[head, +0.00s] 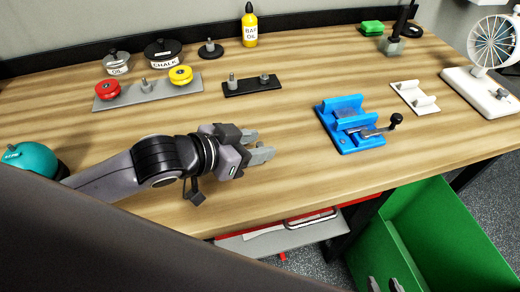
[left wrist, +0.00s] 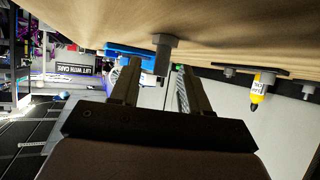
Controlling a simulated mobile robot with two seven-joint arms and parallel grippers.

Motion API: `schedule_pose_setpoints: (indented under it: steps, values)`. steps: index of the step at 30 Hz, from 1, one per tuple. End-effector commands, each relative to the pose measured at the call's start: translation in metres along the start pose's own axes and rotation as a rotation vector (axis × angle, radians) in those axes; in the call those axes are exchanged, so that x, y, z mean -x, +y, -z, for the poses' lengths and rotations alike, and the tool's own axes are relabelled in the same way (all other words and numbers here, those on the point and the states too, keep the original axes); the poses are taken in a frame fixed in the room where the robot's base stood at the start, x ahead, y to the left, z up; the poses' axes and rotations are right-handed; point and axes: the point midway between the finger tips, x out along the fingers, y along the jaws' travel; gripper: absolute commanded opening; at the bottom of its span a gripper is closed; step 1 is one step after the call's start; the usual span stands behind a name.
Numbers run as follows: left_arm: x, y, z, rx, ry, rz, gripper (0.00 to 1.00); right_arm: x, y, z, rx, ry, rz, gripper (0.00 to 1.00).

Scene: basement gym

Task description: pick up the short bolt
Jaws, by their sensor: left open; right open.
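My left gripper (head: 262,147) is open, low over the front middle of the wooden workbench, fingers pointing right. In the left wrist view, which shows the bench upside down, a grey bolt (left wrist: 162,58) stands on its wide head with its shank away from the bench top. It appears between the open fingers (left wrist: 153,85), with no clear contact. In the head view the gripper largely hides this bolt. Two tips of my right gripper (head: 385,284) show apart at the bottom edge, by the green bin; the rest of it is out of frame.
A blue vise (head: 345,135) stands right of my left gripper. Behind are a black plate (head: 245,89) with upright bolts, a grey plate (head: 130,97) with red and yellow knobs, and a yellow bottle (head: 250,28). A green bin (head: 430,225) stands below the front edge.

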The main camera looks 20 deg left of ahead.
Motion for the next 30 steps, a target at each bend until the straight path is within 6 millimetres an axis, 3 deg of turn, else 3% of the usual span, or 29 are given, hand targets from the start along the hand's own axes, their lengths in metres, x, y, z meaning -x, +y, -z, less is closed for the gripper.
schedule_pose_setpoints:
  steps: [5,10,23,30]
  values:
    - [0.000,0.000,0.000,0.000,0.000,0.000,0.46,0.000,0.000,0.000,0.001,0.001,0.000,0.43]
    - [0.000,0.000,0.000,0.000,0.000,0.000,0.00,0.000,0.000,0.000,0.001,0.001,0.000,0.43]
    - [0.003,0.000,0.005,0.000,0.001,0.000,0.00,0.001,0.000,0.002,0.001,0.002,0.000,0.43]
    - [0.018,0.000,0.034,-0.003,0.006,0.001,0.00,0.005,0.000,0.009,0.001,0.002,0.000,0.43]
